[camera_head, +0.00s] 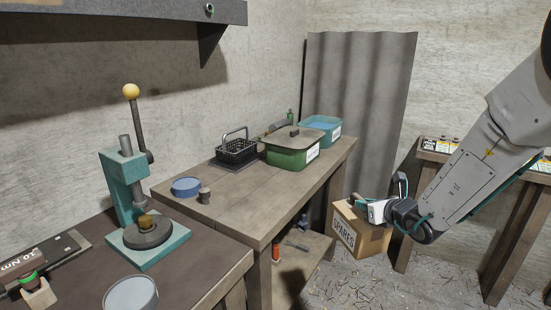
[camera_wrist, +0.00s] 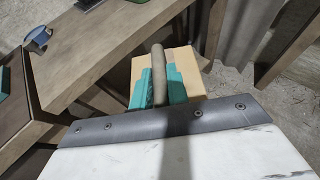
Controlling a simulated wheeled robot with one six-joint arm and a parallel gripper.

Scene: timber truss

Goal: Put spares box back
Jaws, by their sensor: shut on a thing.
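The spares box (camera_head: 347,228) is a brown cardboard box lettered SPARES. In the head view it is right of the workbench, low near the floor; I cannot tell whether its underside touches the floor. My gripper (camera_head: 372,208) is above it, partly hidden by the wrist. In the wrist view the teal fingers of my gripper (camera_wrist: 157,88) are shut on a rounded grey-brown handle (camera_wrist: 158,62), with the tan box top (camera_wrist: 183,62) beneath. Much of the box is hidden by my gripper there.
The workbench (camera_head: 245,205) carries a black basket (camera_head: 236,152), a green tub (camera_head: 291,150) and a blue tub (camera_head: 320,128). Its lower shelf (camera_head: 298,275) holds small items. Another wooden table (camera_head: 432,157) stands at right. Shavings litter the floor (camera_head: 360,285) between them.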

